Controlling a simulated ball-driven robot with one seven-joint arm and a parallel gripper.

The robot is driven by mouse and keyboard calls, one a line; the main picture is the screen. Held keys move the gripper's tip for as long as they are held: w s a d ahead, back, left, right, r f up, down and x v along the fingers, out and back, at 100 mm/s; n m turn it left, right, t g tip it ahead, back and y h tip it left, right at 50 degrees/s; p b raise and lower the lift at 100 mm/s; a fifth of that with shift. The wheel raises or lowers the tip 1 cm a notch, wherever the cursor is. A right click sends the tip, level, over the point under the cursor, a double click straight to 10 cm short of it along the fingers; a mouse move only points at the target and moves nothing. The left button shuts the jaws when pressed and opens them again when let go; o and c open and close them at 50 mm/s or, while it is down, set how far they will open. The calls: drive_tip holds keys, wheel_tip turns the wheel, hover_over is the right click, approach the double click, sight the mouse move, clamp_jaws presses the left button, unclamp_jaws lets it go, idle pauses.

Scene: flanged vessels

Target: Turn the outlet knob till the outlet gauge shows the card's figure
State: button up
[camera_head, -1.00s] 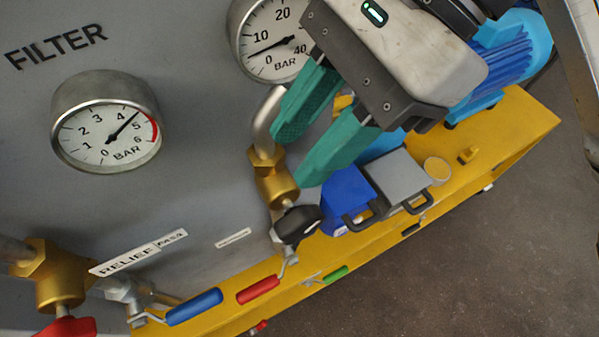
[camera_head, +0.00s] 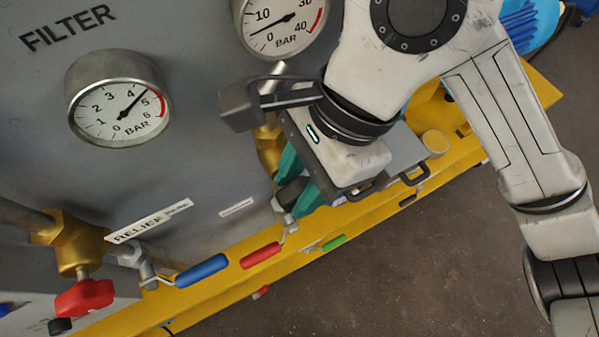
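My gripper (camera_head: 292,190) reaches down to a black knob (camera_head: 289,194) below a brass valve body (camera_head: 267,150). Its teal fingers stand apart on either side of the knob. They look open, and I see no clear contact; my gripper body hides part of the knob. A gauge above (camera_head: 284,22), marked to 40 bar, has its needle a little under 10. The FILTER gauge (camera_head: 119,98), marked to 6 bar, reads between 4 and 5. I cannot see which gauge is marked outlet. No card with a figure shows.
A red knob (camera_head: 84,298) sits on another brass valve (camera_head: 66,240) at lower left, near the RELIEF label (camera_head: 140,224). Blue (camera_head: 203,270), red (camera_head: 260,255) and green (camera_head: 334,243) lever handles line the yellow base (camera_head: 225,288). The floor at lower right is open.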

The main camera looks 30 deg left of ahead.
drive_tip(key=shift+f, duration=0.15)
clamp_jaws()
drive_tip(key=shift+f+b, duration=0.1)
drive_tip(key=shift+b, duration=0.2)
